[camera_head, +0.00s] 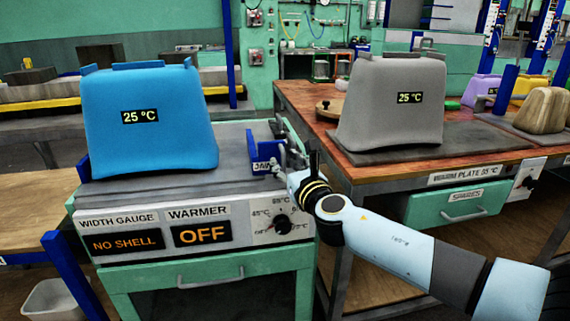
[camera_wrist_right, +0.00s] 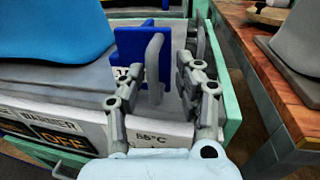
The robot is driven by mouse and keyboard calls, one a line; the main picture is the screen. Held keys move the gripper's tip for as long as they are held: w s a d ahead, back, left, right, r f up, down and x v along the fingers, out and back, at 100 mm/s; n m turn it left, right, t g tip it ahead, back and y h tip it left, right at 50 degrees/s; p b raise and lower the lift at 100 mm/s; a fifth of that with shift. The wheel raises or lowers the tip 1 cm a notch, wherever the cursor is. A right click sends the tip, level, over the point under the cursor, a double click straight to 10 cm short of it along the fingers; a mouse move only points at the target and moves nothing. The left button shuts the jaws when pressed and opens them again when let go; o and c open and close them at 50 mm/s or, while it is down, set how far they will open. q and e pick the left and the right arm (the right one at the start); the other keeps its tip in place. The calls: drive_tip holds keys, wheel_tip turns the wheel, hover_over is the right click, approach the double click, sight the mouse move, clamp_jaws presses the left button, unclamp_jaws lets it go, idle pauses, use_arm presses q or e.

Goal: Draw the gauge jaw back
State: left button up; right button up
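The gauge jaw (camera_head: 263,153) is a blue upright block with a "JAW" label, at the right end of the width gauge's grey top. In the right wrist view the blue jaw (camera_wrist_right: 128,45) carries a grey upright handle (camera_wrist_right: 155,58). My right gripper (camera_head: 286,150) is at the jaw's right side. In the right wrist view its two fingers (camera_wrist_right: 160,72) stand apart, and the handle shows between their tips; I cannot tell whether they touch it. The blue shell (camera_head: 150,130) stands on the gauge, left of and apart from the jaw. My left gripper is out of view.
The gauge's front displays read "NO SHELL" (camera_head: 125,242) and "OFF" (camera_head: 201,234), with a dial (camera_head: 282,224) at right. A grey shell (camera_head: 392,110) stands on a dark warm plate (camera_head: 480,137) on the wooden bench to the right. A white bin (camera_head: 55,300) is at lower left.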

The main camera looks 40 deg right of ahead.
drive_tip(key=shift+w, duration=0.1)
drive_tip(key=v, duration=1.2)
drive_tip(key=shift+a+r, duration=0.1)
drive_tip(key=shift+r, duration=0.05)
drive_tip(key=s+f+m+g+y, duration=0.1)
drive_tip(key=s+f+m+g, duration=0.3)
drive_tip(key=f, duration=0.7)
drive_tip(key=s+f+m+g, duration=0.35)
drive_tip(key=s+f, duration=0.25)
drive_tip(key=f, duration=0.5)
drive_tip(key=s+f+m+g+y, duration=0.1)
drive_tip(key=s+f+m+g, duration=0.3)
drive_tip(key=f, duration=0.8)
drive_tip(key=s+a+f+m+g+y, duration=0.1)
drive_tip(key=s+f+m, duration=0.3)
drive_tip(key=s, duration=0.5)
drive_tip(key=s+a+f+m+g+y, duration=0.1)
drive_tip(key=s+a+f+m, duration=0.3)
drive_tip(key=s+m, duration=0.5)
drive_tip(key=s+a+f+m+g+y, duration=0.1)
drive_tip(key=s+a+f+m+g, duration=0.2)
drive_tip(key=s+f+m, duration=0.2)
drive_tip(key=s+m, duration=0.2)
drive_tip(key=s, duration=0.1)
drive_tip(key=shift+s+a, duration=0.25)
drive_tip(key=shift+s, duration=0.15)
